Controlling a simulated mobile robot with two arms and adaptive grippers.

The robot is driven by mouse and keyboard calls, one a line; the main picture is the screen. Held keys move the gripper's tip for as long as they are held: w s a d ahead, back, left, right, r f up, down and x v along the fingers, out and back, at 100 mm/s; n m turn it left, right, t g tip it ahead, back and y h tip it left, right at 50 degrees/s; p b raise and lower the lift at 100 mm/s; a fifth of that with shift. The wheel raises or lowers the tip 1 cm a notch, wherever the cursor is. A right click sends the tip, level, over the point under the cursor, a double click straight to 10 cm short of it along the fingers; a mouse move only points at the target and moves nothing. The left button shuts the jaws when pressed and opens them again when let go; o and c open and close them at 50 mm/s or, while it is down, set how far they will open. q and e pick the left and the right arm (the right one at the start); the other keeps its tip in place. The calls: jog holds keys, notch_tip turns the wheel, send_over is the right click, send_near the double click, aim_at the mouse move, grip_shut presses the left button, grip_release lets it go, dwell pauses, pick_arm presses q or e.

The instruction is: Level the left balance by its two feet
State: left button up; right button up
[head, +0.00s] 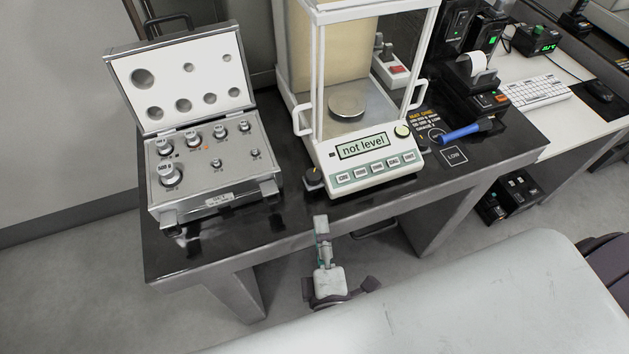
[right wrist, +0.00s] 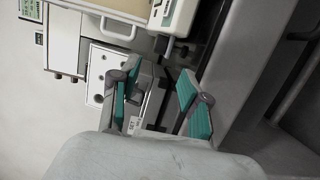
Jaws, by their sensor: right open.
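The balance (head: 372,190) is a white draft-shield balance on the black-topped table, its display (head: 362,146) reading "not level". A round yellow-green bubble level (head: 402,131) sits by the display; its bubble is too small to read. A dark foot knob (head: 314,180) shows at the front left corner. The right foot is hard to make out. My right gripper (head: 321,224) is in front of the table edge, below and apart from the left foot. In the right wrist view its teal-padded fingers (right wrist: 160,78) are spread and empty, with the balance (right wrist: 178,17) beyond. My left gripper is not in view.
An open weight case (head: 215,196) with several weights stands left of the balance. A narrow strip of tabletop (head: 375,208) in front of the balance is clear.

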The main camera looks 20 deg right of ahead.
aim_at(314, 184)
jog(key=w, duration=0.3)
jog(key=w+d+p, duration=0.1)
jog(key=w, duration=0.3)
jog(key=w+d+p, duration=0.1)
jog(key=w, duration=0.3)
jog(key=shift+d, duration=0.15)
jog(key=shift+s, duration=0.1)
grip_shut()
